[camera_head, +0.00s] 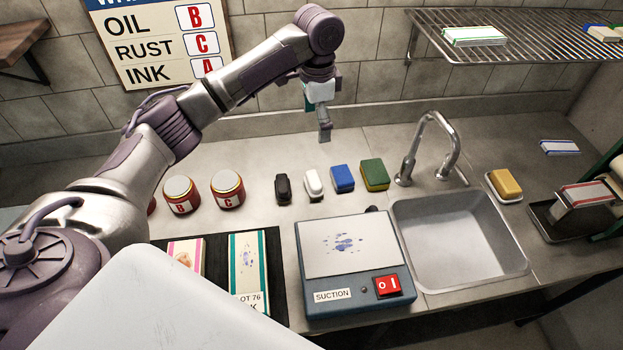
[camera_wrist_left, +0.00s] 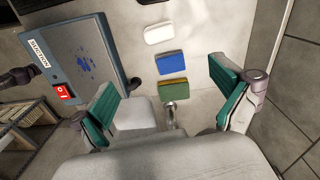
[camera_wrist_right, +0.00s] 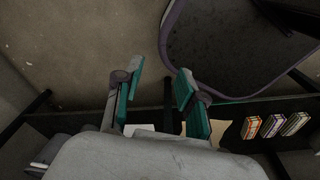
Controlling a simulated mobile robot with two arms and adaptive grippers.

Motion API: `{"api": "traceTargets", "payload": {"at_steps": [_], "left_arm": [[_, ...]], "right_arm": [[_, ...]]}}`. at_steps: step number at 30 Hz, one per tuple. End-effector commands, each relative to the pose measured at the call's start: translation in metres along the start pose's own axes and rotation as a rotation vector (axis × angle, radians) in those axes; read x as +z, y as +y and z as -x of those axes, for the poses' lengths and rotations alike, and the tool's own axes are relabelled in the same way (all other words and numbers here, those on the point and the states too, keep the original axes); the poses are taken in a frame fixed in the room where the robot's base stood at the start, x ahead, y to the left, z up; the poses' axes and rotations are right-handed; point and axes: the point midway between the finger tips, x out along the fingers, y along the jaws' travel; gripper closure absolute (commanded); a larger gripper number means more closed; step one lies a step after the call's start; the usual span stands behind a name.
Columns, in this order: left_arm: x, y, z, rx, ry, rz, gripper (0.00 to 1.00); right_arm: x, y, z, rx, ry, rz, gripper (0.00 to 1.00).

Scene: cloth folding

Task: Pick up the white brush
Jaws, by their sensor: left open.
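The white brush (camera_head: 313,184) stands on the counter, between a black brush (camera_head: 283,188) and a blue sponge (camera_head: 342,178). In the left wrist view the white brush (camera_wrist_left: 158,32) lies near the top, beyond the fingertips. My left gripper (camera_head: 324,136) hangs above the back of the counter, behind the brush and apart from it. Its green-padded fingers (camera_wrist_left: 165,92) are spread and empty in its wrist view. My right gripper (camera_wrist_right: 161,80) is apart from the counter items, its fingers separated with nothing between them; it does not show in the head view.
A green-and-yellow sponge (camera_head: 374,174) and the faucet (camera_head: 432,150) stand to the right of the brush. The suction box (camera_head: 358,295) is in front, the sink (camera_head: 455,240) beside it. Red jars (camera_head: 227,190) stand to the left. A wire rack (camera_head: 530,40) hangs upper right.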

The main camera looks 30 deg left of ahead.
Motion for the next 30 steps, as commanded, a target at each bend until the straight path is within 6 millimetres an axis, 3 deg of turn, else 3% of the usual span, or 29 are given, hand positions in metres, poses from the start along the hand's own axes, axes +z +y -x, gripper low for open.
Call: {"api": "traceTargets", "payload": {"at_steps": [1, 14, 20, 30], "left_arm": [[0.0, 0.0, -0.013, 0.0, 0.0, -0.001, 0.0], [0.0, 0.0, -0.066, 0.0, 0.001, -0.001, 0.0], [0.001, 0.0, -0.086, 0.002, -0.003, 0.0, 0.0], [0.0, 0.001, -0.144, 0.001, -0.001, 0.0, 0.0]], "right_arm": [[0.003, 0.002, -0.013, 0.002, -0.003, 0.001, 0.6], [0.03, 0.014, -0.064, 0.017, -0.033, 0.008, 0.6], [0.024, 0.015, -0.061, 0.017, -0.025, 0.007, 0.6], [0.018, 0.006, -0.053, 0.008, -0.016, 0.002, 0.6]]}}
